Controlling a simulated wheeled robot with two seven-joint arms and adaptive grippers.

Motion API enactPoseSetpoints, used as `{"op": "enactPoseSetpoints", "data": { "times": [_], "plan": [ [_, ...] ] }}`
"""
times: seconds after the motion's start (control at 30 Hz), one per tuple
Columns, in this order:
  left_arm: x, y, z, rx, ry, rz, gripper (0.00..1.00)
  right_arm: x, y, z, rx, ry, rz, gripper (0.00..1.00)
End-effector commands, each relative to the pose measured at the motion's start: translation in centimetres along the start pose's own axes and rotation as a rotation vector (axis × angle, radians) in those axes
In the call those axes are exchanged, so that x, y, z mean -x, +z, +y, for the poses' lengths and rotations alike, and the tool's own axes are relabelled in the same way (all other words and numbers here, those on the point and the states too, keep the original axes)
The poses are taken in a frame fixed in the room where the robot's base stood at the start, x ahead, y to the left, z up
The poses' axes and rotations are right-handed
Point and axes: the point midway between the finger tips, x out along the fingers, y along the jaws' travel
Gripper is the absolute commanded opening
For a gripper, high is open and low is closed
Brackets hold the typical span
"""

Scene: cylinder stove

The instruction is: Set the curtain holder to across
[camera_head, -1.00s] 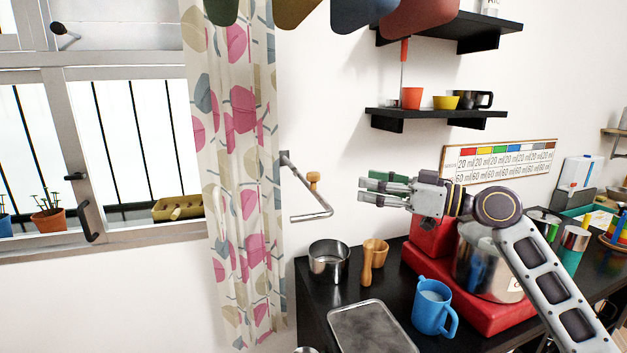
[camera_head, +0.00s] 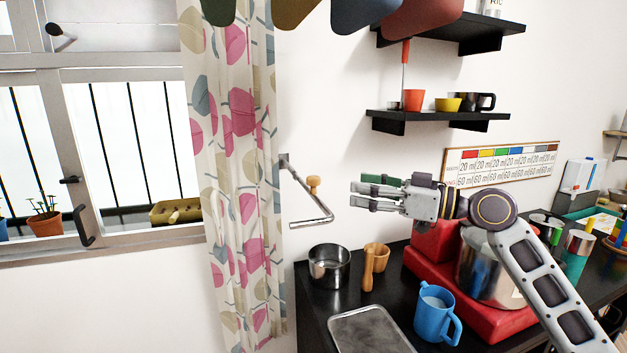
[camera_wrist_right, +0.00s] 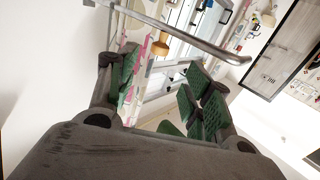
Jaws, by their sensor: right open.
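The curtain holder (camera_head: 312,203) is a bent metal bar on the wall beside the curtain, with a small wooden knob (camera_head: 313,185) on it. The patterned curtain (camera_head: 240,150) hangs to its left. My right gripper (camera_head: 360,194) is open and empty, to the right of the holder and apart from it, at about its height, fingers pointing left. In the right wrist view the holder's bar (camera_wrist_right: 185,32) crosses above the open green-padded fingers (camera_wrist_right: 160,95), with the wooden knob (camera_wrist_right: 160,44) beyond them. My left gripper is not in view.
Black shelves (camera_head: 437,121) are above my arm. The wall between gripper and holder is clear.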

Motion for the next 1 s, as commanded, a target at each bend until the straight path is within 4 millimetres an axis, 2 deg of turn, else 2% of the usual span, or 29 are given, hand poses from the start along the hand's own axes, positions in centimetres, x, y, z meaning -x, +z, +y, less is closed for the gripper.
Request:
{"op": "enactPoseSetpoints", "data": {
  "times": [0.17, 0.3, 0.63, 0.77, 1.0],
  "plan": [
    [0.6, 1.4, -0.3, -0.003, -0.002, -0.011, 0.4, -1.3, -0.3, -0.1, 0.0, -0.001, 0.001, 0.5],
    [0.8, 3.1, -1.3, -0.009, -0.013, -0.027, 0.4, -2.4, -0.3, 0.0, 0.0, -0.001, 0.001, 0.5],
    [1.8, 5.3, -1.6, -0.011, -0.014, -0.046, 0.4, -5.2, -0.3, 0.0, -0.002, -0.001, 0.001, 0.5],
    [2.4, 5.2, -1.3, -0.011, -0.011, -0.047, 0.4, -6.3, -0.3, 0.0, -0.001, 0.0, 0.002, 0.5],
    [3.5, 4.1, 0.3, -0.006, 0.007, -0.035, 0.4, -8.4, -0.3, 0.0, -0.001, -0.001, 0.001, 0.5]
  ]
}}
